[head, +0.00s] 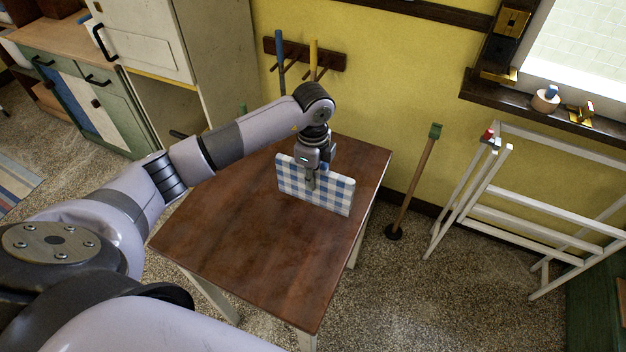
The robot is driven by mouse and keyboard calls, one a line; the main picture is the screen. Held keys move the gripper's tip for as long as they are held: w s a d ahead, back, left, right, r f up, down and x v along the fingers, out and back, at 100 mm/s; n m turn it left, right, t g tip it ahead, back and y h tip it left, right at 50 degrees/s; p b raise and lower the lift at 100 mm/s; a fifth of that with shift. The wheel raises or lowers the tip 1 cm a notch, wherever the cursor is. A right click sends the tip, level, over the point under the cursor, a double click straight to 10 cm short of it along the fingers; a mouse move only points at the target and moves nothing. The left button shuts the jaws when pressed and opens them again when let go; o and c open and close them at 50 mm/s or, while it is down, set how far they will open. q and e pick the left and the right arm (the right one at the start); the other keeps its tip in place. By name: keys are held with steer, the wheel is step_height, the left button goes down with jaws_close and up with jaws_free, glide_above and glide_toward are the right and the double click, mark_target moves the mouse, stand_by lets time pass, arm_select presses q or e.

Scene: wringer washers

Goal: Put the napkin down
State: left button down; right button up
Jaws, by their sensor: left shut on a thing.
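A blue-and-white checked napkin (328,191) stands on edge, close over or touching the far part of the brown wooden table (262,247). I cannot tell whether its lower edge rests on the tabletop. My left gripper (311,180) comes down from above and is shut on the napkin near its upper edge. The gripper hides a small part of the napkin's middle. My right gripper is not in view.
The near part of the tabletop is bare. A white drying rack (500,212) and a green-topped pole (414,180) stand right of the table. A peg rail (330,58) hangs on the yellow wall behind. Cabinets (110,95) stand at the back left.

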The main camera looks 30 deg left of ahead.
arm_select(q)
step_height(320, 180, down, 2)
steer(key=shift+f, duration=0.1)
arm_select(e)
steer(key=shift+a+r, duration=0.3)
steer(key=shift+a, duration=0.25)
arm_select(q)
steer(key=c, duration=1.6)
jaws_free()
steer(key=shift+o, duration=0.2)
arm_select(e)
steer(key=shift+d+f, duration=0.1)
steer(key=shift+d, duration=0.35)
